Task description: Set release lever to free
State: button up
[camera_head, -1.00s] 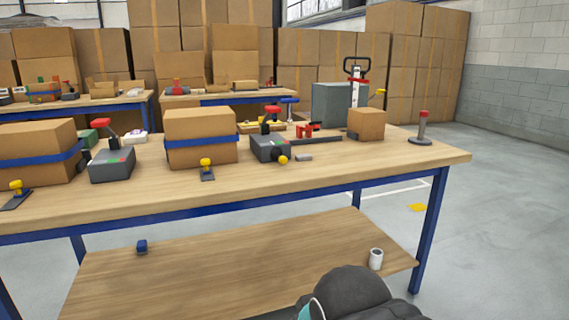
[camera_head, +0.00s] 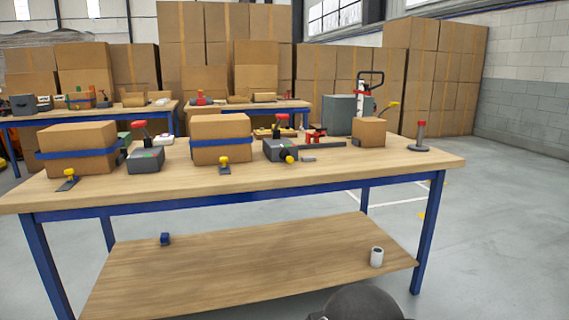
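Several lever-like parts stand on the near workbench (camera_head: 330,173), and I cannot tell which is the release lever. Two grey housings each carry a red-topped handle: the left housing (camera_head: 146,160) with its red handle (camera_head: 140,124), and the middle housing (camera_head: 280,151) with its red handle (camera_head: 282,120) and a yellow knob (camera_head: 289,159). Small yellow-knobbed levers stand before the strapped left carton (camera_head: 75,137) and middle carton (camera_head: 220,128): the left lever (camera_head: 68,178) and the middle lever (camera_head: 224,166). A red-topped grey post (camera_head: 420,137) stands at the right end. My gripper is out of view.
A small carton (camera_head: 369,132) and a red clamp-like tool (camera_head: 316,136) are on the bench. The lower shelf (camera_head: 250,262) holds a blue block (camera_head: 165,239) and a white cylinder (camera_head: 376,257). Floor at right is clear.

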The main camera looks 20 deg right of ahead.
aim_at(289, 159)
jog(key=u, duration=0.95)
jog(key=i, duration=0.7)
jog(key=z, duration=0.65)
